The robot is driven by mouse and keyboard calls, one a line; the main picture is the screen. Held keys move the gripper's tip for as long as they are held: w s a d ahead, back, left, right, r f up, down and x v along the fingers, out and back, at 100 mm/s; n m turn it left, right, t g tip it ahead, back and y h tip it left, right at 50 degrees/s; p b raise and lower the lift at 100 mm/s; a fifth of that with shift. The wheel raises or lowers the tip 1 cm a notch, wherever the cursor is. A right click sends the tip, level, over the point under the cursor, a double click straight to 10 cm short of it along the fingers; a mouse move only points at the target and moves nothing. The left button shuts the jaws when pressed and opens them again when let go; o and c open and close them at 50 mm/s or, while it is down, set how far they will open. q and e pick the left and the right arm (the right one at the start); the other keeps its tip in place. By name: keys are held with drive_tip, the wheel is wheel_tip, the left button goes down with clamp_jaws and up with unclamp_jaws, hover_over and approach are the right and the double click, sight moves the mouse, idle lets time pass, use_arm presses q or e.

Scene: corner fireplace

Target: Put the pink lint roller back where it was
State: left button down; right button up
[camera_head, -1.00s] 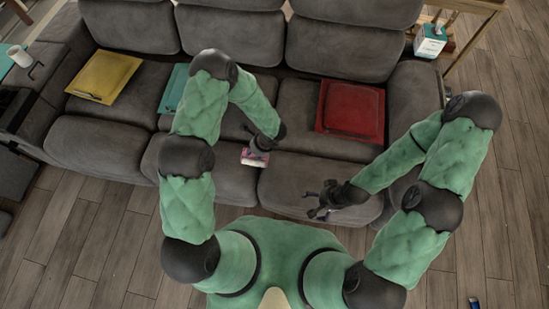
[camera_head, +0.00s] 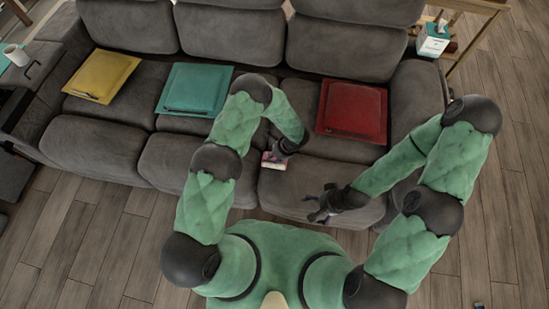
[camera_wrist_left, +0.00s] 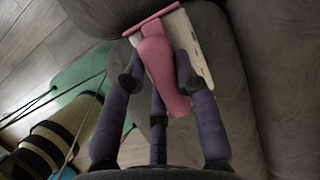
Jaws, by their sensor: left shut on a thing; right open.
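The pink lint roller (camera_head: 274,160) is held by my left gripper (camera_head: 284,151), above the front of the sofa seat near the gap between the middle and right cushions. In the left wrist view the lint roller (camera_wrist_left: 162,68) shows a pink handle between the dark fingers of my left gripper (camera_wrist_left: 160,80) and a white roll at the far end. Whether the roll touches the cushion is unclear. My right gripper (camera_head: 322,206) is open and empty over the front edge of the right seat cushion.
On the grey sofa (camera_head: 95,145) lie a yellow tray (camera_head: 103,74), a teal tray (camera_head: 194,88) and a red tray (camera_head: 352,108). A tissue box (camera_head: 433,40) stands on a side table at right. A white mug (camera_head: 17,54) is at far left. Wooden floor is open in front.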

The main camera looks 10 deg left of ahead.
use_arm(q)
drive_tip(key=shift+f, duration=0.4)
drive_tip(key=shift+f, duration=0.15)
drive_tip(key=c, duration=1)
unclamp_jaws()
drive_tip(key=shift+o, duration=0.2)
